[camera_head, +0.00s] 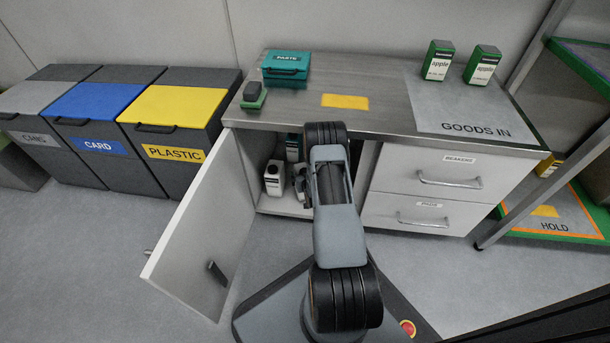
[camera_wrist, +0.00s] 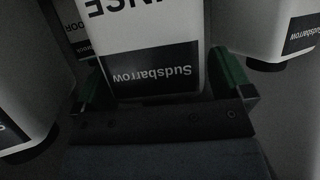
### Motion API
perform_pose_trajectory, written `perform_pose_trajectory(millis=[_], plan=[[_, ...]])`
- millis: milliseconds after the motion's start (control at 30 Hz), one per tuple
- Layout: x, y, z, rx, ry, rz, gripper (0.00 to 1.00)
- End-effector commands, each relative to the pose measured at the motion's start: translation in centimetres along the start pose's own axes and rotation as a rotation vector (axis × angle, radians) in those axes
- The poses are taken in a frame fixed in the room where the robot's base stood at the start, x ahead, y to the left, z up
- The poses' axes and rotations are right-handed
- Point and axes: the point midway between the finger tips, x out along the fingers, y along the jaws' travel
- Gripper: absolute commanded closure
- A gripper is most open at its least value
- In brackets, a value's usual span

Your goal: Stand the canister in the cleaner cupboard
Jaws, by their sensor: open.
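The cupboard (camera_head: 283,207) under the counter is open, and white canisters stand inside. One white canister (camera_head: 273,178) shows at its left; others are partly hidden by my arm. In the wrist view, a white canister with a dark "Sudsbarrow" band (camera_wrist: 152,72) stands between the green fingers of my gripper (camera_wrist: 160,84). The fingers are open on either side of it. Its upper label is cut off by the frame edge. In the head view my arm reaches into the cupboard and hides most of the gripper.
The cupboard door (camera_head: 205,235) swings out to the left of my arm. Neighbouring canisters stand close by, at the left (camera_wrist: 20,115) and right (camera_wrist: 270,30) of the wrist view. Drawers (camera_head: 440,180) are right of the cupboard. A teal box (camera_head: 286,66) stands on the counter.

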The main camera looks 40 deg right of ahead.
Motion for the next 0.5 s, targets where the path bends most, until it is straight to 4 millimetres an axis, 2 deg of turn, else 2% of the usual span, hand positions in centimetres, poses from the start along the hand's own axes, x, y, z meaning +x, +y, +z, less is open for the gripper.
perform_pose_trajectory(millis=[167,500], plan=[[-2.3,0.0,-0.4,0.0,-0.002,0.001,0.02],[-8.7,0.0,-0.3,0.001,-0.003,0.0,0.02]])
